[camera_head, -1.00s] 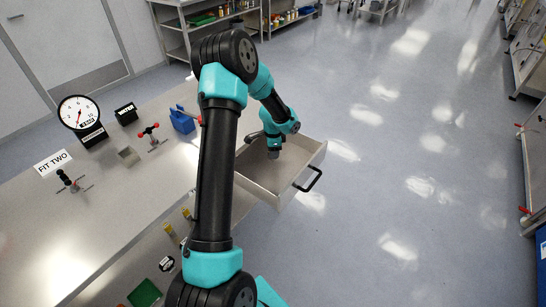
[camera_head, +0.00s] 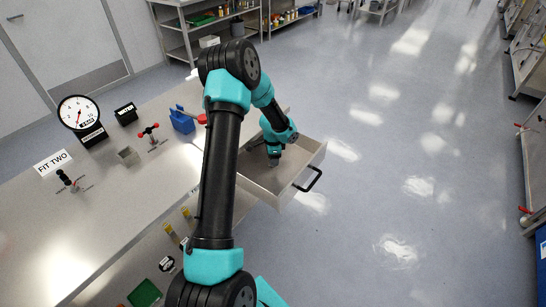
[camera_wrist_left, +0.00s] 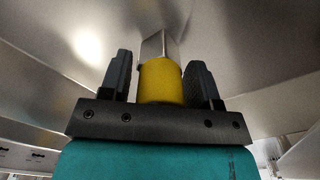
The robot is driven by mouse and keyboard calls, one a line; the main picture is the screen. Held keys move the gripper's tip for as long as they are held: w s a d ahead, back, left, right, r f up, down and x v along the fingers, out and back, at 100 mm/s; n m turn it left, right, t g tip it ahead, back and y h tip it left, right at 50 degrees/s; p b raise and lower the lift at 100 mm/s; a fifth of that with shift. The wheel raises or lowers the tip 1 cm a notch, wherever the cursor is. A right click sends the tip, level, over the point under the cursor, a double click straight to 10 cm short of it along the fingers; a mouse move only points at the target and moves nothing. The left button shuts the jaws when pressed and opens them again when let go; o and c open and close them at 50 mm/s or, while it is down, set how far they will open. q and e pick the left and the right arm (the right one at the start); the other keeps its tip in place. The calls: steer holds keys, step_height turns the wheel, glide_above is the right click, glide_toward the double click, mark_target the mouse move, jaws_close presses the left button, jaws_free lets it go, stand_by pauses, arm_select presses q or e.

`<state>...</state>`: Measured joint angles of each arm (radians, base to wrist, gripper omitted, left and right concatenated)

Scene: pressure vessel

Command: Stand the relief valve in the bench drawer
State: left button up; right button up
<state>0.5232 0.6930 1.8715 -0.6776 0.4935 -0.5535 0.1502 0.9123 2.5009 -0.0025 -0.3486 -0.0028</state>
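The relief valve (camera_wrist_left: 160,82) shows in the left wrist view as a yellow cylinder with a bare metal end beyond it, between the two dark fingers of my left gripper (camera_wrist_left: 158,75). In the head view my left gripper (camera_head: 274,161) points down inside the open bench drawer (camera_head: 262,188); the valve is too small and covered to make out there. Whether its metal end touches the drawer floor cannot be told. My right gripper is not in view.
The drawer has raised walls and a black handle (camera_head: 308,180) at its front. On the bench are a round gauge (camera_head: 78,112), a blue holder (camera_head: 182,120), a red-handled clamp (camera_head: 149,132) and a "FIT TWO" sign (camera_head: 53,163). Open floor lies to the right.

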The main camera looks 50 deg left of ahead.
arm_select(q)
steer(key=shift+o, duration=1.4)
step_height(320, 180, up, 12)
steer(key=shift+r, duration=0.2)
